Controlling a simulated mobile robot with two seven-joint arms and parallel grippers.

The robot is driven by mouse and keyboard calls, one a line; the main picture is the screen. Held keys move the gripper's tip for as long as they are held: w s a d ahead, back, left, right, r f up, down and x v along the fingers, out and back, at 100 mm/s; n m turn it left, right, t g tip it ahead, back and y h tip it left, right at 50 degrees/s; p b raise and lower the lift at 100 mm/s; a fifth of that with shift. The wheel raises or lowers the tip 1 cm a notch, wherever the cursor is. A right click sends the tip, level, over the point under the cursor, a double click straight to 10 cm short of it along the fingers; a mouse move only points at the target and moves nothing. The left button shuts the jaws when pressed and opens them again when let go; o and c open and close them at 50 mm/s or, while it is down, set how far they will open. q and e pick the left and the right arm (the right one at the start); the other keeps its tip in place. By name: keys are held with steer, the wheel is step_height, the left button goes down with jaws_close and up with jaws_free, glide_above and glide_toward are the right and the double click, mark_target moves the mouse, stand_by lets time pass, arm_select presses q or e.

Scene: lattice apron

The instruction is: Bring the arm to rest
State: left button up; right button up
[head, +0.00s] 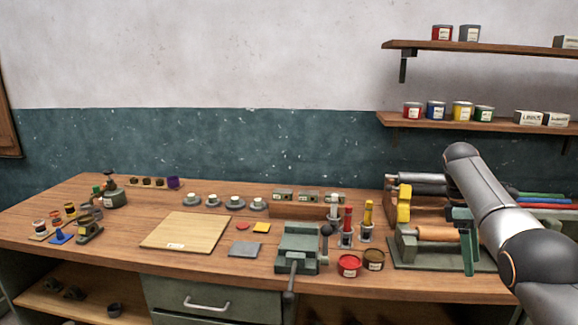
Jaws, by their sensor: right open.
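My right arm (490,200) comes in from the lower right and rises over the right end of the workbench (205,258). Its rounded dark joint (463,152) stands highest, in front of the wall. My right gripper is open; its fingers are hard to make out beside the arm and the green roller device (403,245), and I see nothing held. The arm overlaps the right part of this device in the picture; whether they touch cannot be told. My left arm and gripper are not in view.
A green vise (298,246), red tin (349,265) and brown tin (373,259) stand left of the roller device. A pale board (187,231) lies mid-left. Shelves (480,120) with tins hang at upper right. The air over the bench's left and middle is free.

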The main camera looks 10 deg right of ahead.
steer(key=w+a+f+t+h, duration=0.1)
steer(key=a+f+t, duration=0.2)
steer(key=f, duration=1.2)
steer(key=w+a+f+t+h, duration=0.1)
steer(key=w+a+f+t, duration=0.15)
steer(key=f, duration=1.25)
steer(key=s+a+f+m+t+y, duration=0.2)
steer(key=s+a+f, duration=0.4)
steer(key=s+a, duration=0.25)
steer(key=s+a+f+m+t+y, duration=0.1)
steer(key=s+a+f+t+y, duration=0.1)
steer(key=s+a+f, duration=0.6)
steer(key=s+a+r+m+t+y, duration=0.1)
steer(key=s+a+r, duration=0.1)
steer(key=s+r, duration=0.2)
steer(key=s+a+r+m+t+y, duration=0.1)
steer(key=s+a+r+m, duration=0.1)
steer(key=s, duration=0.6)
step_height(320, 180, up, 2)
steer(key=shift+s+a+r+t+y, duration=0.1)
steer(key=shift+s+a+t+y, duration=0.3)
steer(key=shift+a, duration=0.25)
steer(key=shift+d, duration=0.15)
